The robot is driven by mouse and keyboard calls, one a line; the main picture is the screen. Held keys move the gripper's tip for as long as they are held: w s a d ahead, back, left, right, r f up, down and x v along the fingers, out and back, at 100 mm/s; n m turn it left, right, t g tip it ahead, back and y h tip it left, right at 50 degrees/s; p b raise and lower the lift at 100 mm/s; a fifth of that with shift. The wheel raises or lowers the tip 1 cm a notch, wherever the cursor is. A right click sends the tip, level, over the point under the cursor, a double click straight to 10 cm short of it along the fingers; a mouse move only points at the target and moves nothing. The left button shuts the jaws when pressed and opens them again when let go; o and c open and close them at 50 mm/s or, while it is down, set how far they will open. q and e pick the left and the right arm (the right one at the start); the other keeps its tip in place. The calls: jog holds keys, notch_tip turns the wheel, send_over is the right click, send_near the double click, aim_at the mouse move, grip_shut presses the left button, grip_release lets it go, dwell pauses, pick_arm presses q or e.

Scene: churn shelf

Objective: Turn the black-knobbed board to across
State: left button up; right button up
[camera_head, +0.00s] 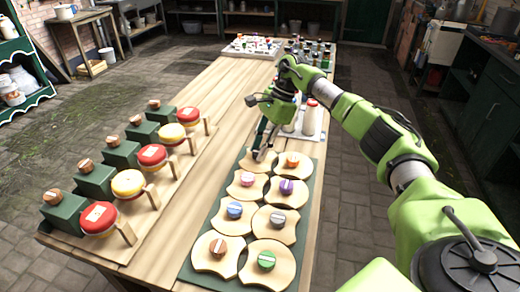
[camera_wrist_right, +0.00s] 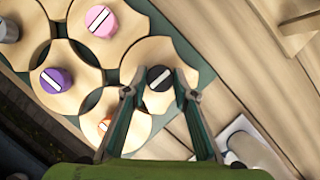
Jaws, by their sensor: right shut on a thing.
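The black-knobbed board (camera_head: 247,165) is a pale wooden piece with curved-in sides, at the far left of the green panel (camera_head: 312,190). In the right wrist view the board (camera_wrist_right: 150,52) shows its black knob (camera_wrist_right: 158,78) with a white stripe, running diagonally. In the head view my gripper largely hides this knob. My right gripper (camera_head: 262,152) reaches down onto it from above. In the right wrist view its fingers (camera_wrist_right: 160,94) stand on either side of the knob, shut on it. My left gripper is not in view.
Boards with orange (camera_head: 292,160), pink (camera_head: 247,179), purple (camera_head: 286,186) and other knobs sit closely around it. A rack with red and yellow discs (camera_head: 152,156) stands at left. Bottles (camera_head: 310,115) on a white tray stand just behind. Bare tabletop lies between rack and panel.

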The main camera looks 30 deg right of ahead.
jog(key=shift+n, duration=0.5)
jog(key=o, duration=1.1)
jog(key=v, duration=1.2)
jog(key=shift+w, duration=0.3)
jog(key=shift+r, duration=0.15)
